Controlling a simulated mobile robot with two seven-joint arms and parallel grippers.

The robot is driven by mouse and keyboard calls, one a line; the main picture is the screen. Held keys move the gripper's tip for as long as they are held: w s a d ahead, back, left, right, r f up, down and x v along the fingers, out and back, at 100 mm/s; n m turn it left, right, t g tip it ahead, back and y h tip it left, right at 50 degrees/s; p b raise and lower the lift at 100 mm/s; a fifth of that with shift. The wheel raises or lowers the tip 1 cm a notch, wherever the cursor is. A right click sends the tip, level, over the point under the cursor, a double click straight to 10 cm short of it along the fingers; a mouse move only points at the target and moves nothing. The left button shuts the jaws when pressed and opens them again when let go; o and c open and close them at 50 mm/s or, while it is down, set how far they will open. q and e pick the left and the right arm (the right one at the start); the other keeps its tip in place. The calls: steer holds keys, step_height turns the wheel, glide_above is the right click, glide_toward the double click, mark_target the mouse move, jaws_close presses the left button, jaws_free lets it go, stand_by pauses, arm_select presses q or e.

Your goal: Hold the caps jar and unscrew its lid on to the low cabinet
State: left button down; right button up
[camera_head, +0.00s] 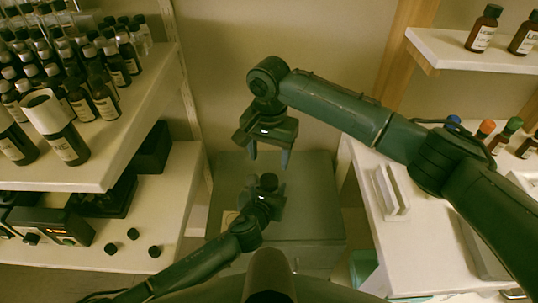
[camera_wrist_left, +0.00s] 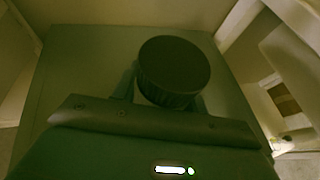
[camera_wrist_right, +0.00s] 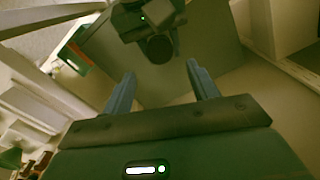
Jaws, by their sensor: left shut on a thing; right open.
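The caps jar shows mainly as its round, dark ribbed lid (camera_head: 268,181), which faces up; it also shows in the left wrist view (camera_wrist_left: 174,68) and the right wrist view (camera_wrist_right: 157,48). My left gripper (camera_head: 264,193) is shut on the jar, whose body is mostly hidden by the fingers. My right gripper (camera_head: 269,156) points down with its blue fingers apart and empty. It is close above the lid in the head view, apart from it in the right wrist view.
At left, a shelf (camera_head: 60,172) carries rows of dark bottles, with loose black caps (camera_head: 132,234) on the lower level. At right, a white counter (camera_head: 385,230) holds a white rack (camera_head: 390,190) and bottles with coloured caps (camera_head: 486,128). The cabinet top has free room.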

mark_target(269, 179)
step_height(269, 179, down, 8)
steer(key=shift+r, duration=0.1)
stand_by(0.4)
steer(key=c, duration=1)
steer(key=n, duration=0.6)
steer(key=shift+n, duration=0.3)
steer(key=o, duration=1.1)
steer(key=shift+c, duration=0.2)
steer(key=shift+r, duration=0.1)
